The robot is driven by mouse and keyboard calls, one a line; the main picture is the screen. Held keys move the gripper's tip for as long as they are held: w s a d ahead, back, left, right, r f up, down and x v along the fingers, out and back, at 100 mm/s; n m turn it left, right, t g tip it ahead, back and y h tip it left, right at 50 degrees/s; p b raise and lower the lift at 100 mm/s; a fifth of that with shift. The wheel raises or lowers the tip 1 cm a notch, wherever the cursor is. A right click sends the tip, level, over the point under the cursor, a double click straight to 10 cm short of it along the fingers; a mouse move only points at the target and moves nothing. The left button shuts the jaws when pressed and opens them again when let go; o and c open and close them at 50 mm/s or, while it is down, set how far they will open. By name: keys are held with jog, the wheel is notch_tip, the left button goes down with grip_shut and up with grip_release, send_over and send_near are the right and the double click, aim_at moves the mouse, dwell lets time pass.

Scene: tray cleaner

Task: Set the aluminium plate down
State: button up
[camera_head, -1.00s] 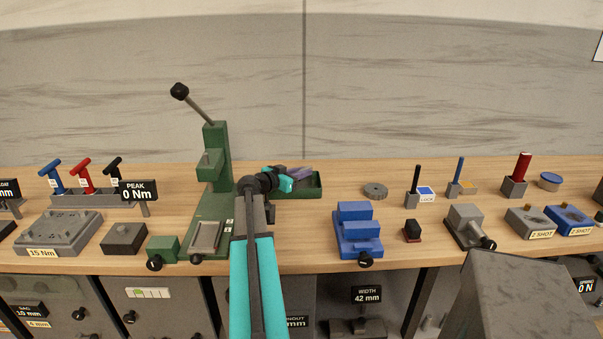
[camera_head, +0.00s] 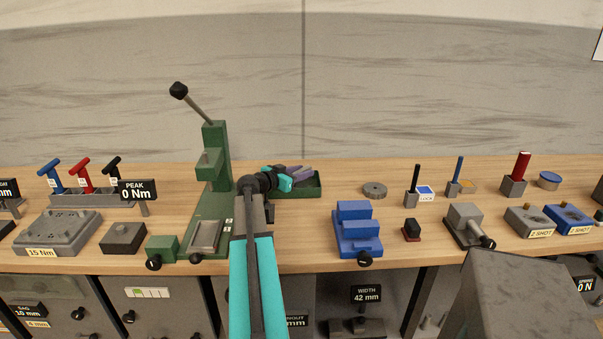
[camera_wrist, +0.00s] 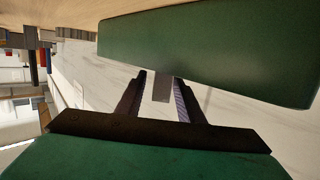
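My gripper (camera_head: 304,171) is low over the green tray (camera_head: 306,191) behind my arm in the head view. Its fingers stand apart in the wrist view (camera_wrist: 162,78), with pale gaps between them. A small grey flat piece (camera_wrist: 162,90) shows between the fingers, clear of the left one; it may be the aluminium plate, but I cannot tell whether it rests on anything. In the head view the plate cannot be made out at the tray. Green surfaces lie above and below the fingers in the wrist view.
A green lever press (camera_head: 216,170) stands left of my arm, with a grey rectangular piece (camera_head: 206,236) on its base. A blue stepped block (camera_head: 357,230) and a grey disc (camera_head: 375,190) lie to the right. The bench between tray and disc is clear.

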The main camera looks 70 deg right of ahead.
jog(key=shift+w+a, duration=0.15)
jog(key=shift+a, duration=0.15)
jog(key=b+v, duration=0.2)
jog(key=v, duration=0.9)
jog(key=shift+a+r+b, duration=0.15)
jog(key=shift+b, duration=0.2)
